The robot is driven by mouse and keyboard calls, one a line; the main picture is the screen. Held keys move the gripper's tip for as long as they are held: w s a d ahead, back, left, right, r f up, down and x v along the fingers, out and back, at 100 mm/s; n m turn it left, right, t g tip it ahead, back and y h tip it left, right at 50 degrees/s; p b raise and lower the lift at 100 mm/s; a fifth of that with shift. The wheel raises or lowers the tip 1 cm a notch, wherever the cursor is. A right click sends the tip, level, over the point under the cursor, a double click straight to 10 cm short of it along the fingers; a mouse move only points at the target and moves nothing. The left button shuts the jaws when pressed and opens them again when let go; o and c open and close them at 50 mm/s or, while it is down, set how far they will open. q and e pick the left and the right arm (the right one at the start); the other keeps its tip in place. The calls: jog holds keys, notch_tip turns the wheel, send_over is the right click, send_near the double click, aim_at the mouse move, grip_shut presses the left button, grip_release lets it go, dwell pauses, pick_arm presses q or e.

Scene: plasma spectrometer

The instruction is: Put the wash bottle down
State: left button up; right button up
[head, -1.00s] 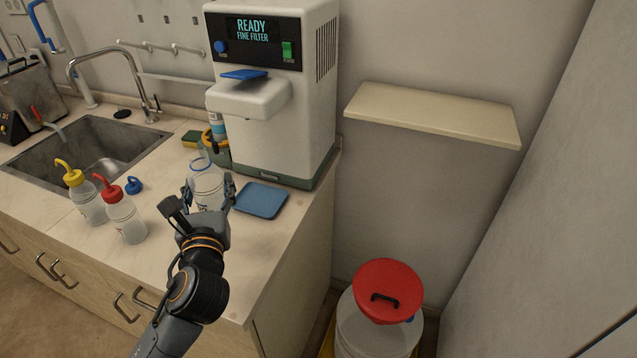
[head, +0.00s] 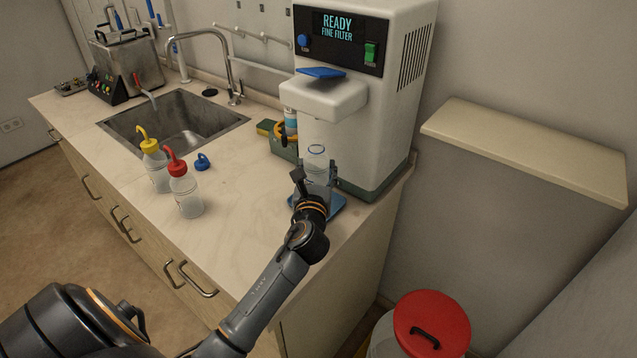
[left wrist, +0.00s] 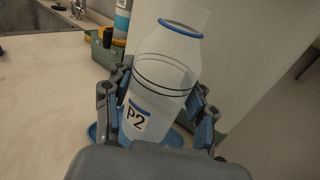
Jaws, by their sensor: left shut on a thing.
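The wash bottle (head: 316,166) is clear, with a blue ring at its open neck. In the left wrist view it shows a "P2" label, looks tilted in that picture, and has no cap (left wrist: 165,70). My left gripper (head: 316,182) is shut around its body. The bottle is over the blue mat (head: 334,208), in front of the white dispenser (head: 345,130). I cannot tell whether its base touches the mat. A loose blue cap (head: 203,161) lies on the counter. My right gripper is not in view.
A yellow-capped bottle (head: 157,170) and a red-capped bottle (head: 186,195) stand left on the counter (head: 235,215). A green caddy (head: 284,148) is behind the held bottle. The sink (head: 190,120) is further left. A red-lidded bin (head: 432,318) stands at lower right.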

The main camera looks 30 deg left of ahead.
aim_at(318, 181)
pick_arm(q)
jog(key=shift+w+a+f, duration=0.15)
jog(key=shift+w+f, duration=0.1)
jog(key=shift+f, duration=0.05)
jog(key=shift+w+f, duration=0.2)
jog(key=shift+f, duration=0.1)
notch_tip(318, 181, down, 2)
jog(key=shift+w+f+b, duration=0.15)
jog(key=shift+f+b, duration=0.1)
jog(key=shift+b, duration=0.2)
jog(key=shift+f, duration=0.35)
jog(key=shift+f, duration=0.1)
